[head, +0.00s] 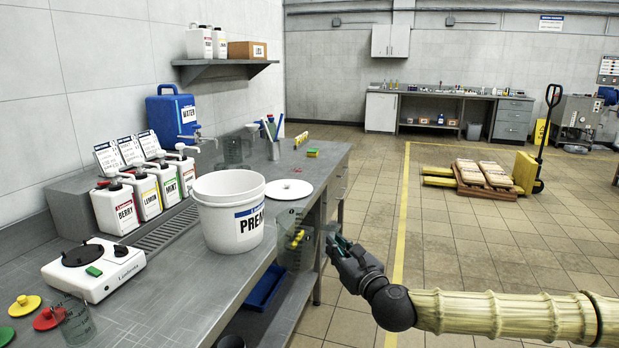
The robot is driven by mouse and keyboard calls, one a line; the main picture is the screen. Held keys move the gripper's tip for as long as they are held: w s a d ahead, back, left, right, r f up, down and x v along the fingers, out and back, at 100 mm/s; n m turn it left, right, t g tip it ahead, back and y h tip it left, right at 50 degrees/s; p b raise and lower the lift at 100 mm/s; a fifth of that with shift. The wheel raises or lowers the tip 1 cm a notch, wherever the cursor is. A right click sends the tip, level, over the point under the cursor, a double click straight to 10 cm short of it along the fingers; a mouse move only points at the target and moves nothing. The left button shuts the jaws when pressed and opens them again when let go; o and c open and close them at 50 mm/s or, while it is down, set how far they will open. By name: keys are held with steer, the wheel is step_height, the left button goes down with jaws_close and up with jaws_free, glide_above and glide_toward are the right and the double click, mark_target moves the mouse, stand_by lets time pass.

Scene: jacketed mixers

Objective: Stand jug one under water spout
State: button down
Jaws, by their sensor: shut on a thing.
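My gripper (331,243) is shut on the handle side of a clear greenish jug (292,252), which seems upright at the bench's front edge. Its yellow mark is too small to read, and I cannot tell whether its base touches anything. The blue water container (172,118) stands at the back of the bench, with its spout (196,138) pointing right. A second clear jug (236,151) stands to the right of that spout. A third clear jug (76,322) is at the near left. No jug's number is legible.
A white PREMIX bucket (226,228) stands between my gripper and the syrup bottles (114,206). A white disc (289,189) and a pen holder (272,148) lie beyond it.

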steer(key=s+d+f+m+h, duration=0.1)
steer(key=d+f+h, duration=0.1)
steer(key=f, duration=0.6)
steer(key=s+d+f+m+t+h, duration=0.1)
steer(key=s+d+f+m+h, duration=0.1)
steer(key=d+f, duration=0.3)
steer(key=s+d+f+m+h, duration=0.1)
steer(key=s+d+f+h, duration=0.1)
steer(key=f, duration=1.1)
steer(key=shift+d+f+m+t+h, duration=0.2)
steer(key=shift+d+m+t+h, duration=0.15)
steer(key=shift+d+h, duration=0.45)
steer(key=shift+a, duration=0.15)
steer(key=shift+d+r, duration=0.1)
steer(key=shift+d, duration=0.2)
steer(key=s+r+p, duration=1)
steer(key=s+p, duration=0.2)
steer(key=p, duration=0.3)
steer(key=shift+s, duration=0.3)
steer(key=shift+s, duration=0.1)
